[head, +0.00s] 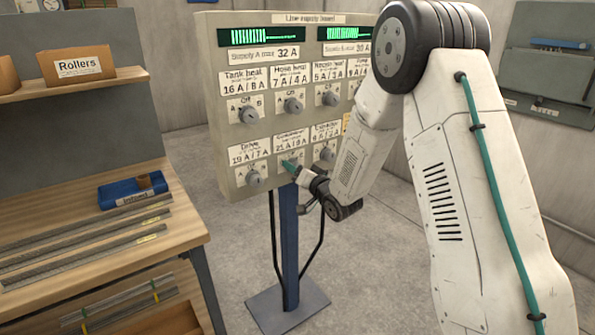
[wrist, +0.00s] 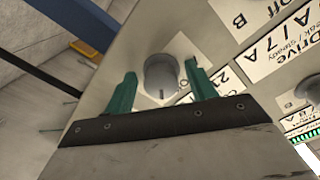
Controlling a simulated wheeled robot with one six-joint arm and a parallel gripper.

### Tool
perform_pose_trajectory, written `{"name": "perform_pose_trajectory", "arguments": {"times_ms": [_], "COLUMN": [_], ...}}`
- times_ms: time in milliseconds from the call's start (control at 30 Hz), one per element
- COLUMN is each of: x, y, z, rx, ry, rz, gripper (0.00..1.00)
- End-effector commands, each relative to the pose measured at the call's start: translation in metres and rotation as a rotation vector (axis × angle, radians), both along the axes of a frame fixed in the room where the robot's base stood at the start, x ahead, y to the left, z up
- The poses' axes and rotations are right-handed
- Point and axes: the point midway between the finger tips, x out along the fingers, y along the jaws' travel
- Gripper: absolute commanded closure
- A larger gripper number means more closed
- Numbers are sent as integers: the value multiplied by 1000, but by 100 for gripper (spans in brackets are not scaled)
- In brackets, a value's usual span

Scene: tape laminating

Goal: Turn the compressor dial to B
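The compressor dial is a round grey knob (wrist: 160,75), at the bottom middle of the panel, beneath the label reading 21A / 9A (head: 291,145). In the head view my gripper (head: 290,166) covers most of it. In the wrist view the two teal fingers of my gripper (wrist: 160,72) are apart, one on each side of the knob. A gap shows on both sides, and I cannot tell how deep the fingers reach. A small dark mark is on the knob's lower edge. The setting it points to cannot be read.
The grey supply panel (head: 227,115) stands on a blue post and bears several other dials. The drive dial (head: 253,178) is just left of my gripper. A wooden bench (head: 185,218) with metal strips and a blue tray (head: 130,193) stands at left. Floor around the post is clear.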

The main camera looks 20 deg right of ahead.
Motion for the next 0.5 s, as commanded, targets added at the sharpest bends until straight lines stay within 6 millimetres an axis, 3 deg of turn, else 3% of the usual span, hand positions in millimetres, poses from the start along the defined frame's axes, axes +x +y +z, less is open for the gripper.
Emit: {"name": "perform_pose_trajectory", "arguments": {"times_ms": [167, 500], "x": [-8, -60], "y": [-3, -20], "z": [0, 1], "rx": [0, 1], "ry": [0, 1], "rz": [0, -3], "gripper": [44, 44]}}
